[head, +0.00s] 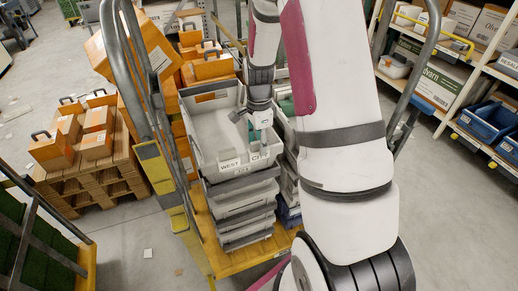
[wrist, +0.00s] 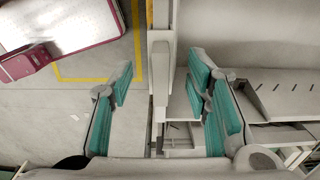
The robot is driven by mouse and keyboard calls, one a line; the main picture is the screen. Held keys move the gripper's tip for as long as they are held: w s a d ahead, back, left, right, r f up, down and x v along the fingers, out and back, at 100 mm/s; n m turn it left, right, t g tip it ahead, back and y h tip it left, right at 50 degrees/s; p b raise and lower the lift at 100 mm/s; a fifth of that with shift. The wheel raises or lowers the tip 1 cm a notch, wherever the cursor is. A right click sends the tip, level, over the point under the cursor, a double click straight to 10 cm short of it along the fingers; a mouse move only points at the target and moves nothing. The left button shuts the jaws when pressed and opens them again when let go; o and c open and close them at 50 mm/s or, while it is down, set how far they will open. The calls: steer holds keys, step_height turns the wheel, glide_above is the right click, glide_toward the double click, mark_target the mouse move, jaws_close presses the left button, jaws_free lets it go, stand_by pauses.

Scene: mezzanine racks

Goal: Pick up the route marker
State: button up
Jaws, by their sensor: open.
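White plates with dark lettering, reading "WEST" (head: 229,165) and a partly hidden "CI…", show at the front rim of the top grey crate (head: 207,168). I take this to be the route marker. My gripper (head: 261,123) is over the near right part of that crate, close to the lettering. In the wrist view my gripper (wrist: 162,82) is open, with its teal pads apart on both sides of a pale upright strip (wrist: 160,75) seen edge-on. The strip is probably the marker or the crate rim; I cannot tell which. Nothing is visibly held.
The crate tops a stack on a yellow cart deck (head: 240,262) between grey uprights. A pallet (head: 88,180) with orange boxes stands at left. Shelves with boxes and blue bins (head: 488,121) stand at right. Floor is clear between the cart and shelves.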

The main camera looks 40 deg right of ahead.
mark_target(258, 149)
steer(key=shift+f+p, duration=0.3)
steer(key=shift+f, duration=1.65)
jaws_close()
steer(key=shift+w+r, duration=0.1)
steer(key=shift+r, duration=0.05)
